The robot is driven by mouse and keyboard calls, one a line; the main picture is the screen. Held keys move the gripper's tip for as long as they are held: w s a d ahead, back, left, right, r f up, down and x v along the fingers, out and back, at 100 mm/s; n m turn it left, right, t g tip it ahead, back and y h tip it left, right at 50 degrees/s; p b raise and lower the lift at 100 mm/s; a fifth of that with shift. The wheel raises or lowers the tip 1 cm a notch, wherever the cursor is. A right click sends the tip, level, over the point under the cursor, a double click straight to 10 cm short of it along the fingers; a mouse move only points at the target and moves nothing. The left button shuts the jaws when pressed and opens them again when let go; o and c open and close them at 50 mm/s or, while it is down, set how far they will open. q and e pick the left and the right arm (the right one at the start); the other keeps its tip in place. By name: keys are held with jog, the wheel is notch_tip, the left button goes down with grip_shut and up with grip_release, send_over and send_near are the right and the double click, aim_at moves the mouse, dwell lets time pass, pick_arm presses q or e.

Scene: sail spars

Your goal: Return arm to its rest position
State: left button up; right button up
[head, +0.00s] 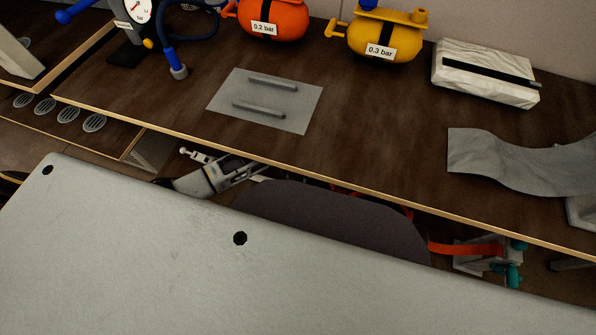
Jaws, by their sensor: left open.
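My left gripper (222,176) shows in the head view below the front edge of the dark wooden table, left of the middle. It is grey and open, with nothing visible between its fingers. Its arm is mostly hidden in the foreground. Two short grey rods (272,84) (259,109) lie on a flat grey plate (225,98) on the table, apart from the gripper. My right gripper cannot be made out.
The dark wooden table (370,150) carries an orange vessel (285,20) marked 0.2 bar, a yellow vessel (385,30) marked 0.3 bar, a gauge (138,9), a strapped white bundle (465,75) and a curved grey sheet (510,165). A teal-and-grey device (490,255) with an orange strap sits below the edge.

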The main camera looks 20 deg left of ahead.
jog(key=shift+s+f, duration=0.1)
jog(key=shift+f, duration=0.25)
dwell(0.7)
